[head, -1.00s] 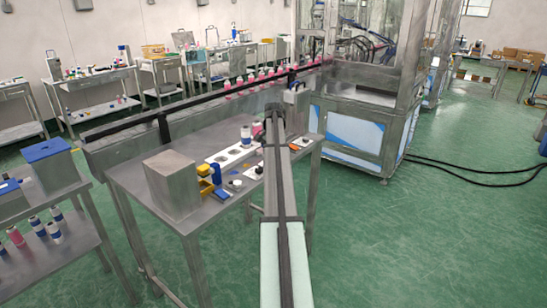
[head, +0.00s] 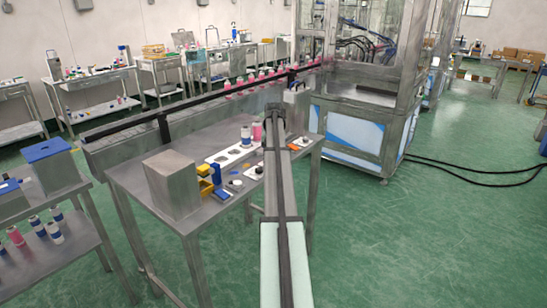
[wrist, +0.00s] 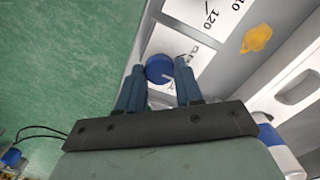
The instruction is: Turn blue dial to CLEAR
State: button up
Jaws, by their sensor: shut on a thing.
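The blue dial (wrist: 159,68) sits on a white panel (wrist: 170,42) in the wrist view, between the two fingertips of my gripper (wrist: 162,70). The blue fingers are closed in on its sides. I cannot tell which mark the dial points at. In the head view my arm hides the dial and the fingers.
A white and blue bottle (wrist: 278,150) is at the wrist view's lower right.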

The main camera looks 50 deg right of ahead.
jog(key=n, duration=0.4)
jog(key=shift+n, duration=2.8)
jog(key=o, duration=1)
jog(key=shift+o, duration=0.2)
notch_tip(320, 180, up, 14)
jog(key=shift+f, duration=0.15)
